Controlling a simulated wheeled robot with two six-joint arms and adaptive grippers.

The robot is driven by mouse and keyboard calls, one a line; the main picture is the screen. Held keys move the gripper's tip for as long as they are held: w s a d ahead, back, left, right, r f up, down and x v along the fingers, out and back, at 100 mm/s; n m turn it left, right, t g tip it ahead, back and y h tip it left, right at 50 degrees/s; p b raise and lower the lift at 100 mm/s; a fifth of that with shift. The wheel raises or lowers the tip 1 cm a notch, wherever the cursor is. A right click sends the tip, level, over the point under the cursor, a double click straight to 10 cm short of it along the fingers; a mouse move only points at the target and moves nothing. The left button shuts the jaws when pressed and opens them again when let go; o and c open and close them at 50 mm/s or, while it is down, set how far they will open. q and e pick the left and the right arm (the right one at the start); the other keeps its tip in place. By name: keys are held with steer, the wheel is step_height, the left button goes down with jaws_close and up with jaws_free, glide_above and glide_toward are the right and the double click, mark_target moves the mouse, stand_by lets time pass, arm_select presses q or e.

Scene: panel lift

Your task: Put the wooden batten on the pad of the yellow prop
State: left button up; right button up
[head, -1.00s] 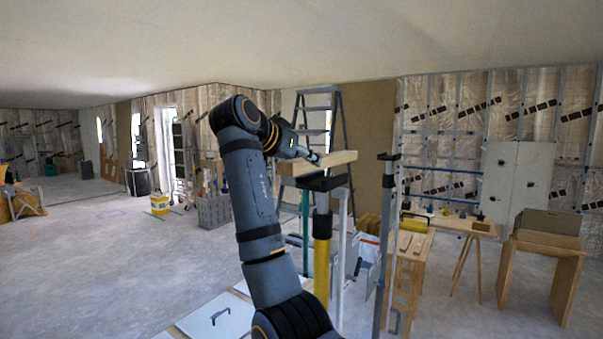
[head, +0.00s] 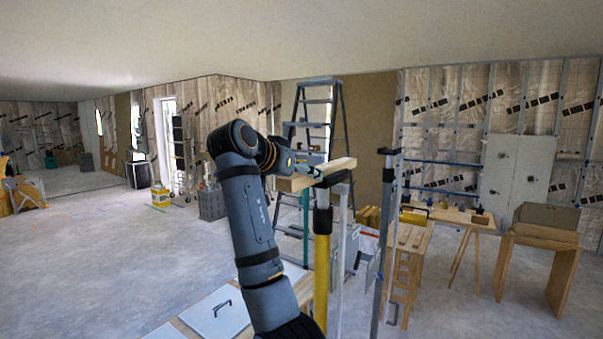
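The wooden batten (head: 291,184) is a short light-wood bar near the middle of the head view. My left gripper (head: 317,173) reaches it from the left, with its fingers at the batten's middle; it looks shut on it. The yellow prop (head: 321,262) stands upright below, with a dark pad (head: 338,178) on top. The batten lies across the pad's top in the picture, roughly level. I cannot tell whether it touches the pad, as the gripper and batten hide part of it. My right gripper is out of view.
A grey post (head: 386,230) stands just right of the prop. A stepladder (head: 337,115) is behind. White panels (head: 215,312) lie low at the front. A workbench (head: 440,213) and a wooden stand (head: 540,238) are at right.

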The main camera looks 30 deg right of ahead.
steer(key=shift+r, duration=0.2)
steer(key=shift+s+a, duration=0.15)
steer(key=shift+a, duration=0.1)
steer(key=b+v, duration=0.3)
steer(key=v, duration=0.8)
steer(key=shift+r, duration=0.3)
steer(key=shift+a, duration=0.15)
